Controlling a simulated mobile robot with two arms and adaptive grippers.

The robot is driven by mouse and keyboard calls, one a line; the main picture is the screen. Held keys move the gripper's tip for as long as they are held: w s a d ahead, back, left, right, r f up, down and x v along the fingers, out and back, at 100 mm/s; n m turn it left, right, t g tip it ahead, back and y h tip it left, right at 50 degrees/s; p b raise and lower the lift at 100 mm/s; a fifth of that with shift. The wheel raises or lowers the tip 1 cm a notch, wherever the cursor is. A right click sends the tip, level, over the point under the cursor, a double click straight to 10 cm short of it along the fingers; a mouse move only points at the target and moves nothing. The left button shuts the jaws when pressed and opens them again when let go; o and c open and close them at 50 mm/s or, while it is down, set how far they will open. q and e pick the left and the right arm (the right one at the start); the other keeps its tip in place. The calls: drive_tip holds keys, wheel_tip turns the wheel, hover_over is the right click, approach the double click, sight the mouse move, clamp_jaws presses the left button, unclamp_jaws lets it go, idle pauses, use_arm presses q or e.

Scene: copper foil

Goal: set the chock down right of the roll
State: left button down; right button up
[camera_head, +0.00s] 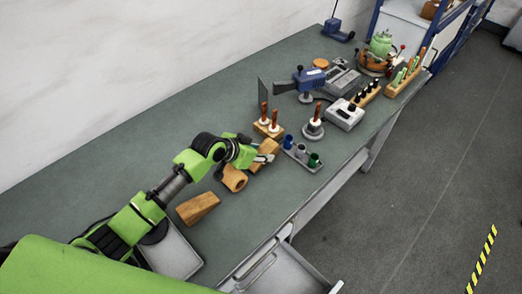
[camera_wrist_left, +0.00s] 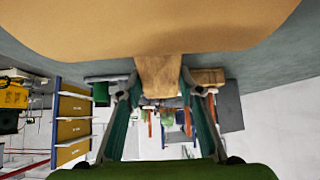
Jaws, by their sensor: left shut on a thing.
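The roll (camera_head: 235,180) is an orange-brown cylinder with a hole in its end, lying on the grey-green workbench (camera_head: 180,130). One wooden wedge-shaped chock (camera_head: 198,208) lies to its left. My left gripper (camera_head: 263,158) is shut on another wooden chock (camera_head: 266,149), just right of the roll. I cannot tell whether this chock touches the bench. The left wrist view shows the held chock (camera_wrist_left: 160,76) between the fingers. A large tan surface (camera_wrist_left: 150,25), likely the roll, fills the top of that view. My right gripper is not in view.
A wooden holder (camera_head: 268,130) with upright handles stands just behind the held chock. A grey tray (camera_head: 302,157) with coloured cups lies close to the right. Bare bench lies in front, towards an open drawer (camera_head: 285,272).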

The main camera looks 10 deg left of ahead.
use_arm(q)
drive_tip(key=shift+f, duration=0.15)
drive_tip(key=c, duration=1.4)
unclamp_jaws()
drive_tip(key=shift+s+a+r, duration=0.1)
drive_tip(key=shift+s+r, duration=0.1)
drive_tip(key=shift+r, duration=0.05)
drive_tip(key=b+v, duration=0.1)
drive_tip(key=v, duration=1)
drive_tip(key=shift+s+a+r, duration=0.1)
drive_tip(key=shift+s+r, duration=0.05)
drive_tip(key=shift+r, duration=0.05)
